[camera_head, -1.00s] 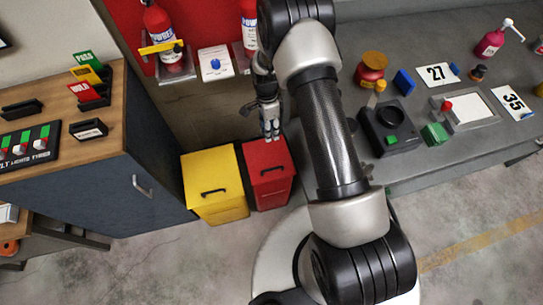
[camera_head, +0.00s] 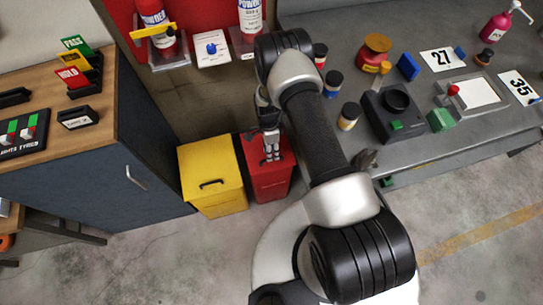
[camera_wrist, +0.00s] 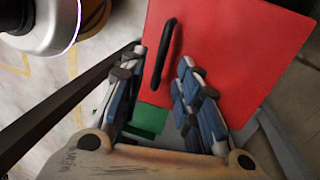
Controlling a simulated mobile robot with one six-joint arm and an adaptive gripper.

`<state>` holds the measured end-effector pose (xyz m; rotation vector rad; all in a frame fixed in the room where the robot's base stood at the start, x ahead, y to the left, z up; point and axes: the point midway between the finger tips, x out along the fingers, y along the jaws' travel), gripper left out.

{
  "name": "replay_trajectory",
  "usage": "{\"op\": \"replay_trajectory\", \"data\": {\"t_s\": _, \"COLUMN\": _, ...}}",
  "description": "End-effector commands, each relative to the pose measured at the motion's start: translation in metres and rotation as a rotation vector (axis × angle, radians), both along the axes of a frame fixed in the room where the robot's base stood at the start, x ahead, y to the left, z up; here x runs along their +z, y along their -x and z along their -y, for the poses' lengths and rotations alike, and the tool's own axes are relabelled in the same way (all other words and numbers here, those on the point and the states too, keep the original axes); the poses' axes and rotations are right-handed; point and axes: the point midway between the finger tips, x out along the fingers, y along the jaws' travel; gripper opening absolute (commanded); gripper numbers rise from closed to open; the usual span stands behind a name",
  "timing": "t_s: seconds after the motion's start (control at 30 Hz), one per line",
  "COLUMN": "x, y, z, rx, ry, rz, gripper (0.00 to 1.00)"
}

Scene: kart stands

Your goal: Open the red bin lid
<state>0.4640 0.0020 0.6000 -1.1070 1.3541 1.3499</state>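The red bin (camera_head: 270,187) stands on the floor with its red lid (camera_head: 248,150) shut. In the wrist view the lid (camera_wrist: 225,50) fills the upper middle, with a black bar handle (camera_wrist: 163,60) standing on it. My gripper (camera_head: 271,157) points down over the lid in the head view and hides the handle there. In the wrist view the gripper (camera_wrist: 162,57) is open, with one finger on each side of the handle's line. The handle appears between the fingertips, nearer the left one. I cannot tell whether either finger touches it.
A yellow bin (camera_head: 212,175) stands close on the left of the red one. A dark cabinet (camera_head: 85,175) is further left. A grey workbench (camera_head: 440,150) with jars and tools is on the right. Fire extinguishers (camera_head: 250,18) hang behind. Floor in front of the bins is clear.

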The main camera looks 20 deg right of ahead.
Motion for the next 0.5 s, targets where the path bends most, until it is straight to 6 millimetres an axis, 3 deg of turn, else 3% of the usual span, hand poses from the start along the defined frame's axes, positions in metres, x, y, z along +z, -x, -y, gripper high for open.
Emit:
{"op": "replay_trajectory", "data": {"t_s": 0.2, "x": -0.023, "y": 0.004, "z": 0.0, "rx": 0.0, "ry": 0.0, "rz": 0.001, "gripper": 0.3}}
{"op": "replay_trajectory", "data": {"t_s": 0.5, "x": -0.025, "y": 0.005, "z": 0.0, "rx": 0.0, "ry": 0.0, "rz": 0.001, "gripper": 0.3}}
